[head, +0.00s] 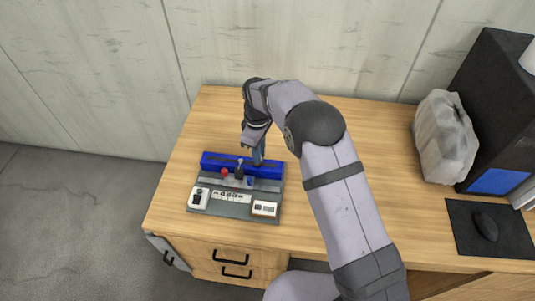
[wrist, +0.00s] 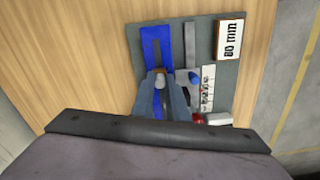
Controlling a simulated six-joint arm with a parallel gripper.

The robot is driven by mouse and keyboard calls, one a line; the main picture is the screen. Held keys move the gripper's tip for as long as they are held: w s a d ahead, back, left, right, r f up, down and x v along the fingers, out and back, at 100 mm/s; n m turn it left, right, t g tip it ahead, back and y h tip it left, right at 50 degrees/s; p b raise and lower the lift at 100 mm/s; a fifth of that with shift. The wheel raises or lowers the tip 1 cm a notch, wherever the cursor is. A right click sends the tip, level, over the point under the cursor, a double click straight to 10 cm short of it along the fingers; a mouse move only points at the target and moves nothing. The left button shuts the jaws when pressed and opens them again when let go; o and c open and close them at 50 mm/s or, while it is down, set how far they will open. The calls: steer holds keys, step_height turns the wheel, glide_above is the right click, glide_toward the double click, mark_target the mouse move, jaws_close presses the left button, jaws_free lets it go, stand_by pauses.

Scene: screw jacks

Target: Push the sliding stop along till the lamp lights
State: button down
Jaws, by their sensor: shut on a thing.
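A grey base plate (head: 235,213) on the desk carries a blue rail (head: 215,161), which also shows in the wrist view (wrist: 150,35). My gripper (wrist: 160,82) is over the rail, its two fingers shut on a small grey upright piece (wrist: 160,77), seemingly the sliding stop's grip. In the head view my gripper (head: 257,158) is at the rail's right half, and its fingers hide part of it. A red cap (head: 225,172) and a blue cap (head: 250,181) stand in front of the rail. I cannot tell which part is the lamp or whether it is lit.
A printed scale (head: 232,197), a white box with a black part (head: 198,198) and a white label block (head: 264,208) sit on the plate's front. A crumpled grey bag (head: 444,137), a black case (head: 495,100) and a mouse (head: 486,226) are far right. Desk around the plate is clear.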

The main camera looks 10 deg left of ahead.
steer(key=shift+a, duration=0.15)
steer(key=c, duration=1.7)
jaws_free()
steer(key=shift+c, duration=0.2)
steer(key=shift+r, duration=0.15)
steer(key=shift+r+b, duration=1)
steer(key=shift+r, duration=2.6)
